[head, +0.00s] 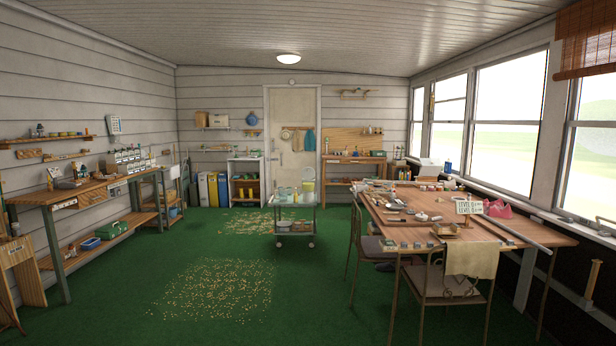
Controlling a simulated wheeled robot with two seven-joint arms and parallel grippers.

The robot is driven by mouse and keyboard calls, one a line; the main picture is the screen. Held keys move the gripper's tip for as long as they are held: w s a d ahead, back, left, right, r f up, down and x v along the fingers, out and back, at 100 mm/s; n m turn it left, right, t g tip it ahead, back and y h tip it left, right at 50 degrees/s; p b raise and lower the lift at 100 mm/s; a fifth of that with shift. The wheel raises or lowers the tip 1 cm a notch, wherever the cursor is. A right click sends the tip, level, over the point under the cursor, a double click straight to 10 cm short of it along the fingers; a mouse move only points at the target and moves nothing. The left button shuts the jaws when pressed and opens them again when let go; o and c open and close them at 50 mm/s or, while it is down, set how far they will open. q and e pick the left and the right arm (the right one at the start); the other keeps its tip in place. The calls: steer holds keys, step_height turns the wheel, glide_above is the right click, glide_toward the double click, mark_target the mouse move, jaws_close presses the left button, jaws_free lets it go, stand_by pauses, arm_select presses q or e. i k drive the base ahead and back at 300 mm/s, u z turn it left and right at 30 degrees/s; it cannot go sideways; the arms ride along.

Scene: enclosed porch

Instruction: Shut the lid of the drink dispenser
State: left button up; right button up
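A small wheeled cart (295,213) stands in the middle distance, in front of the far door. On its top, at the right, is a pale container (308,187) with a pale round piece (308,173) upright above its back. It looks like the drink dispenser with its lid raised, but it is too small to be sure. Other small pale items (285,191) stand to its left on the cart. Neither of my grippers is in view.
Green floor (130,290) is open between me and the cart, with scattered yellowish bits (220,288) on it. A cluttered wooden table (520,232) with metal chairs (450,290) stands at the right. A long workbench (90,190) lines the left wall.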

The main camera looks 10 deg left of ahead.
mark_target(307, 173)
steer(key=u, duration=0.25)
steer(key=i, duration=1.05)
steer(key=u, duration=0.6)
steer(key=i, duration=4.95)
steer(key=z, duration=1.35)
steer(key=i, duration=1.95)
steer(key=z, duration=1.45)
steer(key=i, duration=0.2)
steer(key=u, duration=0.25)
